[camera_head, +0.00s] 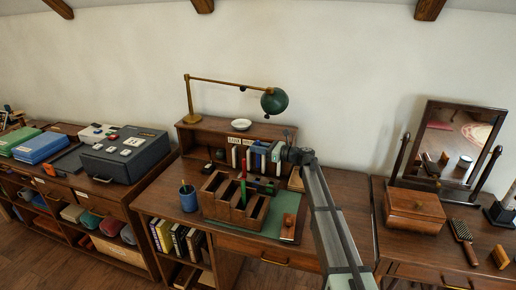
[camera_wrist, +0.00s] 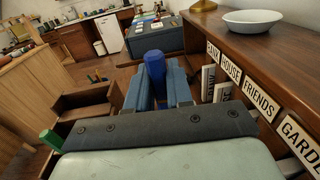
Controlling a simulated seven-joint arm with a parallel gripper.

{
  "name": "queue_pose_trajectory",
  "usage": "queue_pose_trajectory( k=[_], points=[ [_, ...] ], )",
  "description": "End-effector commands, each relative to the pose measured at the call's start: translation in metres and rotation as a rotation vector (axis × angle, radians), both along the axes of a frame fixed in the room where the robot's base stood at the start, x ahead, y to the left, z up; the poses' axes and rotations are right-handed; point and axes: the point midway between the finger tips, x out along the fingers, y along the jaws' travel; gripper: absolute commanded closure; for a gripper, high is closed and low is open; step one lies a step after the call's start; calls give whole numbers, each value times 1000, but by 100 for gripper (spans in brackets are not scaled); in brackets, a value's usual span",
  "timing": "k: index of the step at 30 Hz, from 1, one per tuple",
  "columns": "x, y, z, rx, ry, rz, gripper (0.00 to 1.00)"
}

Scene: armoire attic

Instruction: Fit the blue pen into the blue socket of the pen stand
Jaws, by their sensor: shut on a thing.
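My gripper (camera_head: 277,154) is in front of the small desk shelf in the head view, above and to the right of the wooden pen stand (camera_head: 217,205). In the wrist view my gripper's blue-grey fingers (camera_wrist: 157,92) are shut on the blue pen (camera_wrist: 154,62), whose rounded blue end shows between them. Its lower part is hidden by the gripper. The stand has several slots, and a green pen (camera_head: 243,192) stands upright in it. The green pen's top also shows at the lower left of the wrist view (camera_wrist: 51,139). I cannot make out a blue socket.
A blue cup (camera_head: 188,199) with a pen in it stands left of the stand. The shelf (camera_head: 215,128) behind holds books, labels and a white bowl (camera_head: 241,124). A green lamp (camera_head: 274,101) hangs above. A green mat (camera_head: 284,203) lies under the stand.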

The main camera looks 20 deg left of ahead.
Motion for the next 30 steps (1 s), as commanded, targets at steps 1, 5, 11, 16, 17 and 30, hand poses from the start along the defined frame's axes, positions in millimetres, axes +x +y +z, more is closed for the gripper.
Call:
queue_pose_trajectory(
  k=[1, 5, 11, 16, 17, 30],
  points=[
    [0, 0, -2, 0, 0, 0, 100],
    [0, 0, -10, 0, 1, 0, 100],
    [0, 0, -24, 0, 1, 0, 100],
    [0, 0, -38, -1, 1, 0, 100],
    [0, 0, -40, -1, 2, 0, 100],
    [0, 0, -55, 0, 0, 0, 100]
  ],
)
